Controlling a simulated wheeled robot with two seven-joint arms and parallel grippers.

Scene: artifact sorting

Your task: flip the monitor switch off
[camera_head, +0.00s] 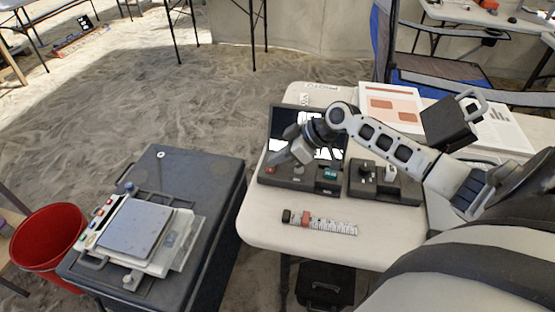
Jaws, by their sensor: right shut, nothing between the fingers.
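The monitor (337,150) is a dark unit with an upright black and white screen, at the back left of the white table. Its dark base (312,187) carries a red knob (271,170), a pale round part (298,171) and a small green display (330,174). I cannot tell which part is the switch. My right gripper (270,162) reaches across the screen from the right and hides part of it. It is shut and empty, with its tips just above the base's left end near the red knob. I cannot tell whether it touches. My left gripper is not in view.
A second dark control box (395,191) stands right of the monitor. A scale ruler (330,224) lies in front on the white table (270,232). Papers (390,98) lie behind. A dark case (215,190) bearing a weighing scale (135,228) and a red bucket (45,245) stand left.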

